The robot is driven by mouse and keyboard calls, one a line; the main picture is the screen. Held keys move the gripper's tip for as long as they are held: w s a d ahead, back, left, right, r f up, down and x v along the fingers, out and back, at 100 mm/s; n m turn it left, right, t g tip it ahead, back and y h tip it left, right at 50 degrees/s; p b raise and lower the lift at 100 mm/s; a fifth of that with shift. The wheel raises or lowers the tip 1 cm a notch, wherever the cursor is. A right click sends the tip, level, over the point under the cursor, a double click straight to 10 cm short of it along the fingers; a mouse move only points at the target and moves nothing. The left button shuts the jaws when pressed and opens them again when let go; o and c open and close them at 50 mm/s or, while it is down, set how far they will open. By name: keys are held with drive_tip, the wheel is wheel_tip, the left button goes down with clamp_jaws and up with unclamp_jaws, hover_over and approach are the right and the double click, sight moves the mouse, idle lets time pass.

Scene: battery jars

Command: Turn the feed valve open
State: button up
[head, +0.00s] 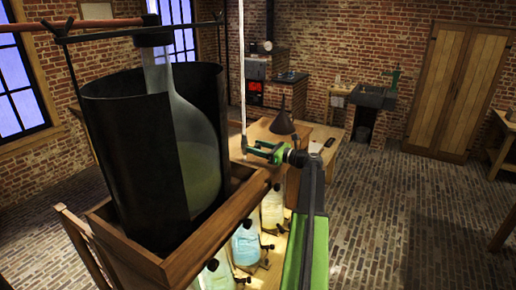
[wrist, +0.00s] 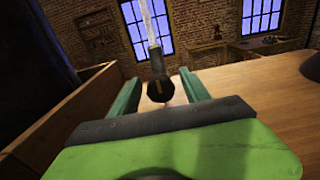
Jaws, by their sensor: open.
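The feed valve appears to be the dark round knob (wrist: 160,89) with a pale mark on its face, at the lower end of a clear tube (wrist: 149,20) in the wrist view. My gripper (wrist: 158,84) is open, with one green finger on each side of the knob. Gaps show between the knob and both fingers. In the head view my gripper (head: 262,151) is beside the pale upright tube (head: 242,70), right of the wooden stand. The valve itself is hard to make out there. A large glass flask (head: 195,125) stands neck up inside an open-sided black cylinder (head: 125,150).
The wooden stand's rim (head: 215,235) is close to my arm on the left. Glass jars with pale liquid, one of them bluish (head: 246,244), stand below it. A bench with a dark funnel (head: 283,123) is behind my gripper. The brick floor (head: 400,215) at right is clear.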

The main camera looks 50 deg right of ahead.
clamp_jaws()
drive_tip(key=shift+n, duration=0.3)
drive_tip(key=n, duration=0.3)
drive_tip(key=shift+n, duration=0.3)
drive_tip(key=n, duration=0.4)
drive_tip(key=shift+a+f+n, duration=0.1)
drive_tip(key=shift+n, duration=0.2)
drive_tip(key=n, duration=0.4)
drive_tip(key=shift+s, duration=0.1)
drive_tip(key=shift+f+n, duration=0.1)
drive_tip(key=shift+n, duration=2.4)
unclamp_jaws()
